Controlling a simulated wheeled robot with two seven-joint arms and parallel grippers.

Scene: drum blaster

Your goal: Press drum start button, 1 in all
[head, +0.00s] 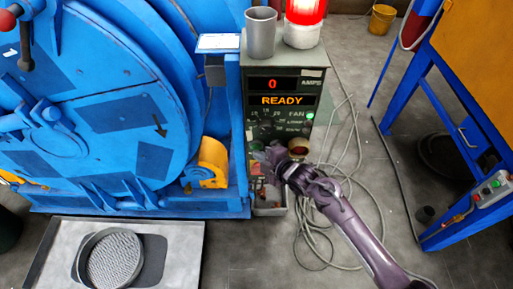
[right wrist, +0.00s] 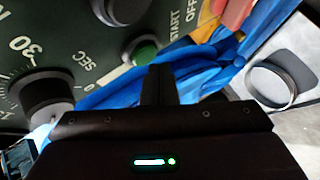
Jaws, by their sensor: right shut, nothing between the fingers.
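The dark green control box (head: 285,85) stands right of the blue drum machine (head: 100,100), its displays reading "0" and "READY". In the right wrist view a green button (right wrist: 143,52) sits on the panel near the word "START". My right gripper (head: 272,158) is at the lower front of the box, in front of the panel. It is shut and empty; in the right wrist view its fingertips (right wrist: 160,72) point at the panel just beside and below the green button. I cannot tell whether they touch it. In the head view the gripper hides that part of the panel. My left gripper is not in view.
A black dial (right wrist: 45,95) is left of the button in the right wrist view. A grey cup (head: 261,32) and a lit red beacon (head: 303,22) stand on the box. Loose cables (head: 345,165) lie on the floor. A blue-framed stand (head: 440,90) is at the right.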

